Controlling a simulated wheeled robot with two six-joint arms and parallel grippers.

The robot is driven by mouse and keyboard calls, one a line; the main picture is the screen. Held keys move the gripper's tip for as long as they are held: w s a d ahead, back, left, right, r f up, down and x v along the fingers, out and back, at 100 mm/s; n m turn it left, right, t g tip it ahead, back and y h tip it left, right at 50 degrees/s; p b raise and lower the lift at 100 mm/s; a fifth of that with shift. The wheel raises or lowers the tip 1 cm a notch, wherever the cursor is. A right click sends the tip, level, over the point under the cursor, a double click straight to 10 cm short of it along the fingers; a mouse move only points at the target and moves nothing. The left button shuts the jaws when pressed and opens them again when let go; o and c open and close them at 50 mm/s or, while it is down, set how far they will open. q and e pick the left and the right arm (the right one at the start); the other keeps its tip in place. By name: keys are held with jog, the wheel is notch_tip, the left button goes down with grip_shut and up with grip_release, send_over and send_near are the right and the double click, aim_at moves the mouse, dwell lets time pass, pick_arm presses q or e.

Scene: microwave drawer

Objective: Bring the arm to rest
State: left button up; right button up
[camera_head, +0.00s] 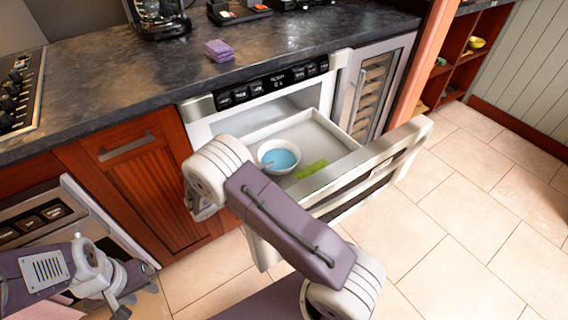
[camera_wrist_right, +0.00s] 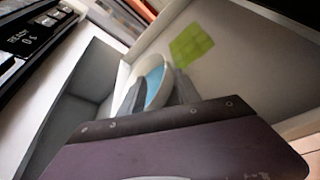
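My right arm (camera_head: 290,230) reaches across the open microwave drawer (camera_head: 350,160), and its gripper is mostly hidden behind the arm in the head view. In the right wrist view, the two grey fingertips of my right gripper (camera_wrist_right: 158,92) stand apart, with part of a white bowl (camera_wrist_right: 157,67) holding blue contents visible between and beyond them. The bowl also shows upright inside the drawer in the head view (camera_head: 279,157). I cannot tell whether a finger touches it. My left gripper (camera_head: 132,290) is at the lower left, in front of the cabinets, with its dark fingers apart and empty.
A green item (camera_head: 311,170) lies on the drawer floor beside the bowl. A purple sponge (camera_head: 219,50) sits on the dark counter (camera_head: 120,75). The drawer front (camera_head: 385,150) juts out over the tiled floor. The floor at the right is clear.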

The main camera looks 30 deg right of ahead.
jog(key=shift+v, duration=1.55)
jog(key=shift+r, duration=0.1)
